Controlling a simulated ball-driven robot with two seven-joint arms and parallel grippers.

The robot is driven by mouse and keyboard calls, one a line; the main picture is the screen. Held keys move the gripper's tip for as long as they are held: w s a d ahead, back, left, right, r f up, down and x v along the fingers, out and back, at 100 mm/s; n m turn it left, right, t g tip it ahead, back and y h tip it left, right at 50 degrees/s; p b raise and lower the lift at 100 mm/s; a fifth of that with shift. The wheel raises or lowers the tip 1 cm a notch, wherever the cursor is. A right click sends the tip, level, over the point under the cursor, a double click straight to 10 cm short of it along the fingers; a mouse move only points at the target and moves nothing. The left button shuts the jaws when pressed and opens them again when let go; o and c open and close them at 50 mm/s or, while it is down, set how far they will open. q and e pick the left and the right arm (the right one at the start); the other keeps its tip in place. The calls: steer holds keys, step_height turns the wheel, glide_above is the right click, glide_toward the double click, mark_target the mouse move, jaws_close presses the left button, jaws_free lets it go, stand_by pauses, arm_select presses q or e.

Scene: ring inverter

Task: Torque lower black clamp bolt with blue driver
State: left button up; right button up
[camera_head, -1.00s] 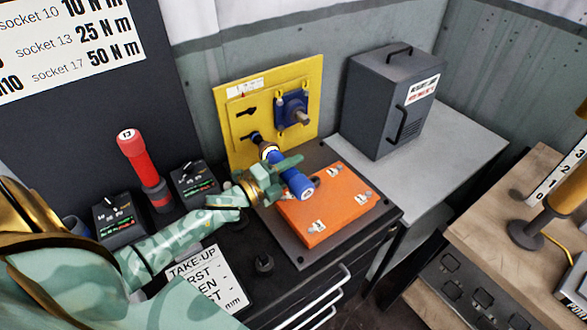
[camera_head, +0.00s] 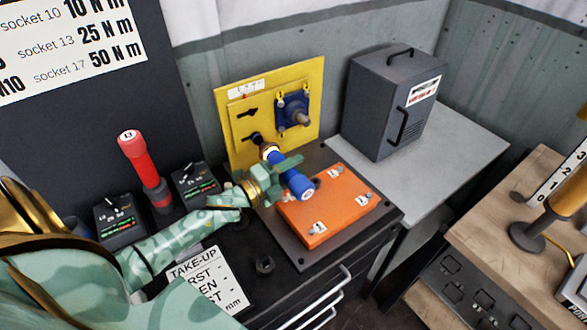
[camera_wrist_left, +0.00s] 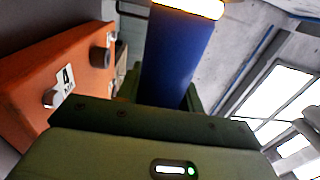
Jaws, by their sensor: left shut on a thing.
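My left gripper (camera_head: 277,178) is shut on the blue driver (camera_head: 300,187). The driver lies tilted, its butt end toward the camera and its nose toward the yellow panel (camera_head: 235,150). In the left wrist view the blue driver (camera_wrist_left: 178,55) stands up from between the fingers, with a glowing band at the top. The driver's nose is at the dark lower-left fitting (camera_head: 256,139) on the panel; I cannot tell whether it is seated on the bolt there. A blue block with a protruding shaft (camera_head: 297,110) is mounted at the panel's upper right. My right gripper is not in view.
An orange box (camera_head: 330,205) with numbered labels lies just below the driver; it also shows in the left wrist view (camera_wrist_left: 50,75). A red driver (camera_head: 138,160) stands at left between two small black units. A dark grey cabinet (camera_head: 375,105) stands behind right.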

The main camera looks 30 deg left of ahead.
mark_target(305, 182)
arm_select(q)
steer(key=shift+r, duration=0.2)
stand_by(0.3)
steer(key=shift+s+d+f+p, duration=0.1)
steer(key=shift+s+d+p, duration=0.2)
steer(key=shift+d, duration=0.45)
steer(key=shift+s+d+r+p, duration=0.1)
steer(key=shift+s+d+p, duration=0.15)
steer(key=shift+d, duration=0.55)
steer(key=shift+s+d+f+p, duration=0.1)
steer(key=shift+s+d+p, duration=0.2)
steer(key=shift+d, duration=0.45)
steer(key=shift+s, duration=0.1)
